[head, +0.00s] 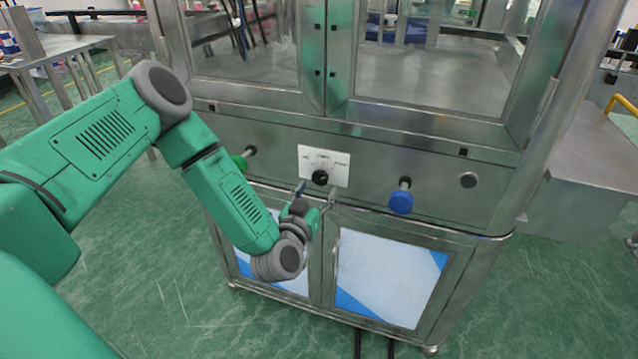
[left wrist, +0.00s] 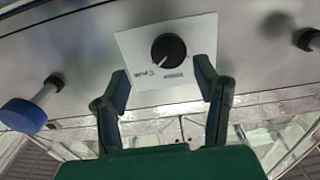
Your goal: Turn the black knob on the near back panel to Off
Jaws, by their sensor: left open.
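The black knob (head: 320,177) sits on a white label plate (head: 335,160) on the steel back panel. In the left wrist view the knob (left wrist: 168,50) has a light pointer line, and the plate (left wrist: 133,46) carries small print, hard to read. My left gripper (head: 318,190) is just below the knob in the head view. In the left wrist view its two open fingers (left wrist: 160,82) point at the plate, one on each side below the knob, and hold nothing. The knob stands clear of the fingertips. My right gripper is not in view.
A green knob (head: 242,160) sticks out left of the plate and a blue knob (head: 401,198) to its right. Glass doors (head: 430,70) are above and cabinet doors (head: 385,275) below.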

